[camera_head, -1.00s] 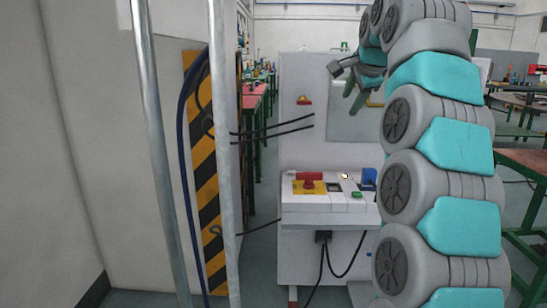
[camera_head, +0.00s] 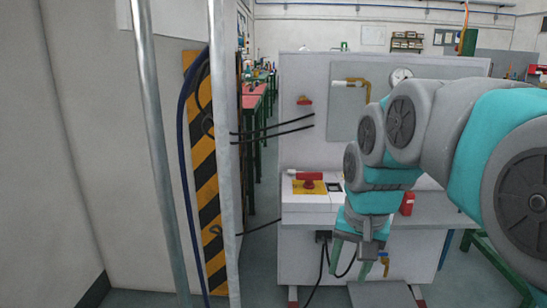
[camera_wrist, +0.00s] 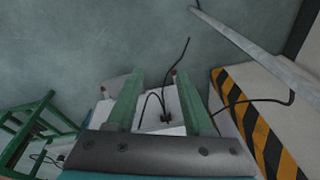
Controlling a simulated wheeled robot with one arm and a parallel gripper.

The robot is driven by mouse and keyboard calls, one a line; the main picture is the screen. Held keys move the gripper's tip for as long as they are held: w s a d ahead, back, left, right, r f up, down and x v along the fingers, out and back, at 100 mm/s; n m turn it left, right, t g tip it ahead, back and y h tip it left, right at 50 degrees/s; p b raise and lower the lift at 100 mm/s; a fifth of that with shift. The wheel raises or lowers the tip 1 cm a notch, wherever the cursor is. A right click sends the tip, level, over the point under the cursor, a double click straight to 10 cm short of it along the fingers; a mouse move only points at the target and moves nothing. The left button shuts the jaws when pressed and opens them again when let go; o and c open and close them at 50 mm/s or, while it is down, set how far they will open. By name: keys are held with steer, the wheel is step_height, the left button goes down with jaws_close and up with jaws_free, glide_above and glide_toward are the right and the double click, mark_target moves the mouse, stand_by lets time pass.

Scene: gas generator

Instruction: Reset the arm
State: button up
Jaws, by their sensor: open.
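My gripper (camera_head: 351,268) hangs at the end of my grey and teal arm, pointing down in front of the lower part of the generator panel. Its two green fingers are apart with nothing between them. In the wrist view the open fingers of my gripper (camera_wrist: 158,88) frame the white stand and its black cables from above. My arm enters from the right and hides part of the control box and panel.
The white panel (camera_head: 300,130) carries a gauge (camera_head: 400,76) and a brass pipe. The control box (camera_head: 305,203) has a red switch (camera_head: 308,180). A red item (camera_head: 407,203) stands on the ledge. Metal poles (camera_head: 222,150) and a striped post (camera_head: 205,185) stand left. Several tables are behind.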

steer(key=s+f+n+g, duration=0.2)
steer(key=s+f, duration=0.5)
steer(key=s, duration=0.4)
steer(key=s+d+f+n+g, duration=0.1)
steer(key=s+f+n, duration=0.1)
steer(key=s+f, duration=0.5)
steer(key=s, duration=0.4)
steer(key=shift+s+d+f+g, duration=0.15)
steer(key=shift+d+f+g, duration=0.1)
steer(key=shift+g, duration=0.15)
stand_by(0.9)
